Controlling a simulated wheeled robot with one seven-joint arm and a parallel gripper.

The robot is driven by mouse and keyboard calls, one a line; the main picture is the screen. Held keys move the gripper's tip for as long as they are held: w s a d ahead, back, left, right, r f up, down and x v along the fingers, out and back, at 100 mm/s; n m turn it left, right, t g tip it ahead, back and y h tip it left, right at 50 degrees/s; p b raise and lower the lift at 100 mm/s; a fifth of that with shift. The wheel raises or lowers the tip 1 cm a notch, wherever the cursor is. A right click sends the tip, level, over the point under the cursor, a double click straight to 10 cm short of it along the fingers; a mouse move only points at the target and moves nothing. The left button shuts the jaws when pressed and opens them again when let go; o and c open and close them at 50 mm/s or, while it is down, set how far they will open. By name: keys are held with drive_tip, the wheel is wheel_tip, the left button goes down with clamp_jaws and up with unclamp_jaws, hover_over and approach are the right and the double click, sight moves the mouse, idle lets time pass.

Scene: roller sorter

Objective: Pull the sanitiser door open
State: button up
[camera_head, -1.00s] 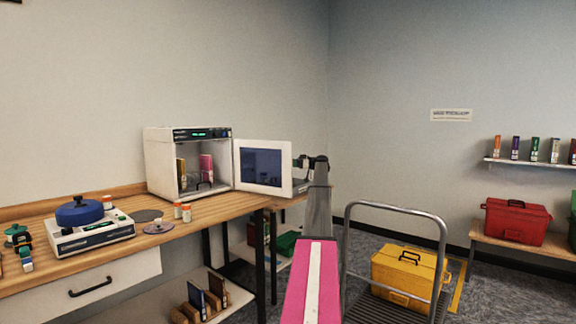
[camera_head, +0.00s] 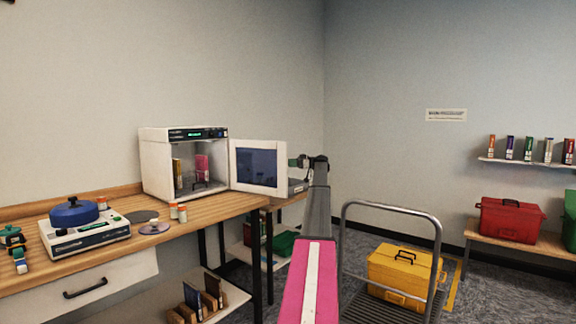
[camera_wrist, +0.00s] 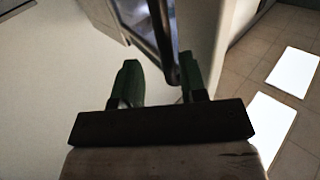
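The white sanitiser (camera_head: 158,165) stands on the wooden bench, with a lit green display on top. Its door (camera_head: 233,166), white-framed with a dark window, stands wide open, swung out to the right. Books show inside. My gripper (camera_head: 297,161) is at the door's free right edge; its fingers are too small there to read. In the wrist view, my gripper (camera_wrist: 160,82) has its two green fingers spread apart. The door's edge (camera_wrist: 158,28) reaches down between them, close to the right finger and clear of the left. Whether it touches the right finger, I cannot tell.
The bench (camera_head: 215,208) also holds a blue-lidded device (camera_head: 75,213) and small orange-capped jars (camera_head: 178,212). A cart (camera_head: 390,300) with a yellow case (camera_head: 402,268) stands right of my arm. A red case (camera_head: 510,220) sits on a low bench at right.

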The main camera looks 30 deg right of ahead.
drive_tip(key=v, duration=0.8)
drive_tip(key=shift+d, duration=0.15)
